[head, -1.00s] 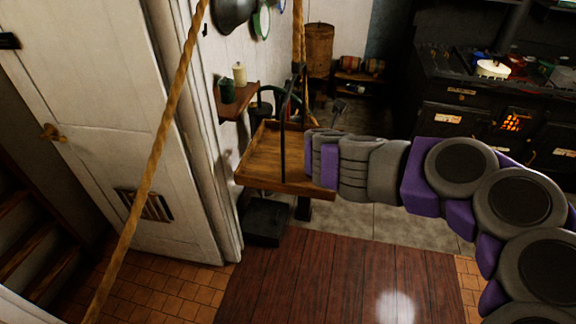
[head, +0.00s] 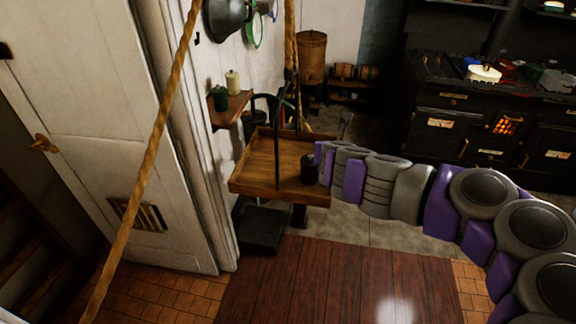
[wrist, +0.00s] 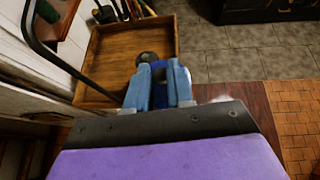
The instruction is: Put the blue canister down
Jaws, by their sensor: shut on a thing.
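My gripper (wrist: 160,88) is shut on the blue canister (wrist: 160,68), whose blue side shows between and beside the fingers in the wrist view. A dark round top shows just beyond the fingertips. In the head view the canister (head: 309,167) looks dark, at the end of my arm, over the right part of a wooden tray-like table (head: 262,187). The fingers mostly hide its lower part, and I cannot tell whether its base touches the wood.
The wooden table has a raised rim and bare space at its left and middle. A dark curved bar (head: 277,150) rises there. A wall shelf (head: 230,112) holds a green canister (head: 220,99) and a cream one (head: 233,82). A rope (head: 150,165) hangs in front; a black stove (head: 480,115) stands right.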

